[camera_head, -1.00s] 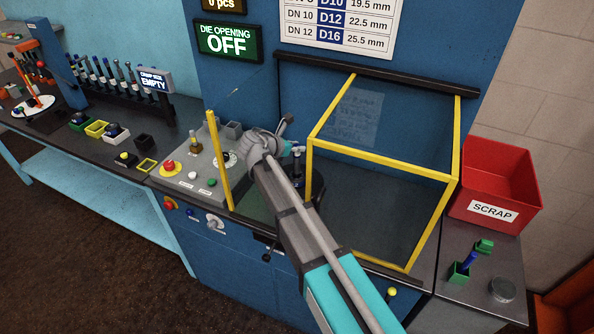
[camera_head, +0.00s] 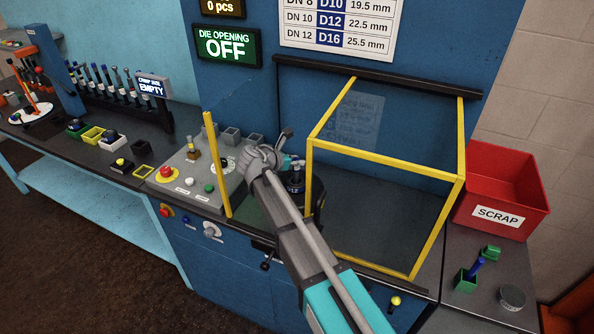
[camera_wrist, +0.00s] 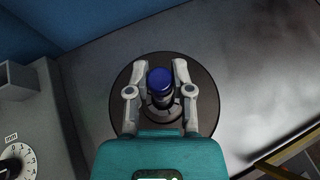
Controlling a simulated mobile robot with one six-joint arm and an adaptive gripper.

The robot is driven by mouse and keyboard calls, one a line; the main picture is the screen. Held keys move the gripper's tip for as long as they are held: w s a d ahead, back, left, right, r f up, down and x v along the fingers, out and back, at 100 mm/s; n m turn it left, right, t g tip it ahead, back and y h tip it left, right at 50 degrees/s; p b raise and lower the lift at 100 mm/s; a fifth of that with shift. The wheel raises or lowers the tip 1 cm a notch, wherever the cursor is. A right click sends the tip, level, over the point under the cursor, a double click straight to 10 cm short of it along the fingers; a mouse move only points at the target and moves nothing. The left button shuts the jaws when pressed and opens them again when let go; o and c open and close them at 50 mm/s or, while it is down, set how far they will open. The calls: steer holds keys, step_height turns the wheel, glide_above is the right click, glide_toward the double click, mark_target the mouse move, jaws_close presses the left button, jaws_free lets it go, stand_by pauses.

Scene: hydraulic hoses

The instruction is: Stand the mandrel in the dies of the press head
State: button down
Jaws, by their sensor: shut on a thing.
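In the wrist view, my gripper (camera_wrist: 160,85) has its two fingers closed in on either side of a blue-topped dark piece, which I take as the mandrel (camera_wrist: 160,78). The piece stands roughly upright in line with the camera, over the centre of the dark round press head (camera_wrist: 121,100). Its lower end is hidden, so I cannot tell whether it is seated in the dies. In the head view, the press head (camera_head: 296,187) shows as a dark drum just left of the yellow-framed guard, and my gripper (camera_head: 291,161) is above it, partly hidden by my arm.
The clear guard (camera_head: 311,180) with yellow edges stands close to the right of the press head. A yellow post (camera_head: 217,165) and the control panel (camera_head: 180,180) are on the left. A red scrap bin (camera_head: 500,185) is at the right. The green display (camera_head: 227,44) reads OFF.

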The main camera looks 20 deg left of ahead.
mark_target(294, 169)
steer(key=shift+f+b, duration=1.6)
steer(key=shift+f, duration=0.15)
steer(key=shift+f, duration=0.15)
steer(key=c, duration=0.5)
jaws_free()
steer(key=shift+r, duration=0.25)
steer(key=shift+s+a+r, duration=0.1)
steer(key=shift+s+r, duration=0.05)
steer(key=shift+s, duration=0.1)
steer(key=p+v, duration=0.5)
steer(key=v, duration=0.6)
steer(key=shift+s+p, duration=0.2)
steer(key=shift+p, duration=0.2)
